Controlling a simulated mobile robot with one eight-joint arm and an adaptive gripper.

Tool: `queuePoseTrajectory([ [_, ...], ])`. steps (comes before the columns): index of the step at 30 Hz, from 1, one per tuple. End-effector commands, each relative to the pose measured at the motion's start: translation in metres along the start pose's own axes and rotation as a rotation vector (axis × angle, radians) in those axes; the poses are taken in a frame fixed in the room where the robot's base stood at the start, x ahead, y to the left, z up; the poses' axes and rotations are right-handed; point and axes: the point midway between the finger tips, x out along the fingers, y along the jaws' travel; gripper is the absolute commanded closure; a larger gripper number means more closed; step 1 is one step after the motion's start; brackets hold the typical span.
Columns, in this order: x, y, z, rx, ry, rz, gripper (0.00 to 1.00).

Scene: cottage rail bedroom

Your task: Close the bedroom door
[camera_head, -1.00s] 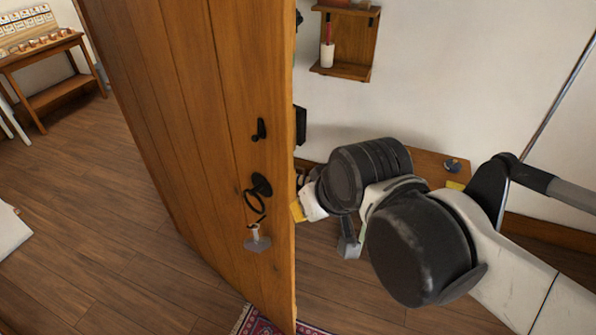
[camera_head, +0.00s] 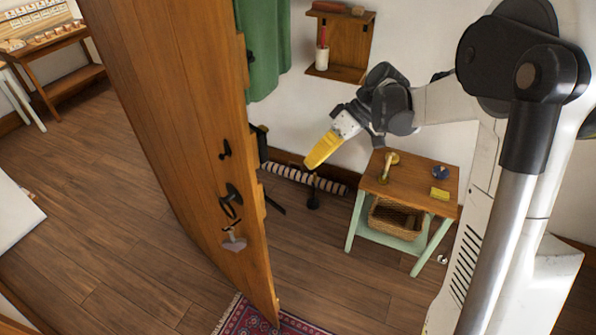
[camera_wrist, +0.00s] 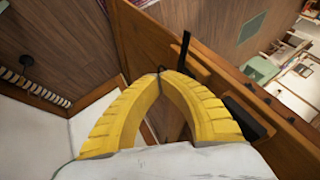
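The wooden bedroom door (camera_head: 175,130) stands open in the head view, with a dark ring handle (camera_head: 231,200), a small dark latch (camera_head: 225,149) and a hanging tag (camera_head: 234,242) near its free edge. My gripper (camera_head: 309,166) has yellow fingers and is in the air to the right of that edge, apart from the door in this view. In the wrist view my gripper (camera_wrist: 160,75) has its fingertips together with nothing visible between them. A wooden board with dark fittings, apparently the door (camera_wrist: 265,110), runs diagonally past the right finger; contact cannot be told.
A small side table (camera_head: 423,172) with a basket stands right of the door. A wall shelf (camera_head: 350,45) and green curtain (camera_head: 266,50) are behind. A patterned rug (camera_head: 250,318) lies at the door's foot. A desk (camera_head: 60,45) stands far left, with open floor before it.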

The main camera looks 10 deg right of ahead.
Motion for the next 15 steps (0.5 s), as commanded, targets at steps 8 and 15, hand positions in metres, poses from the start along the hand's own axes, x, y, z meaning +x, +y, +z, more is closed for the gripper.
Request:
queuePoseTrajectory([
  [8,0.053,0.000,0.001,-0.002,-0.002,0.000,1.00],
  [15,0.101,-0.002,0.001,0.000,-0.002,0.001,1.00],
])
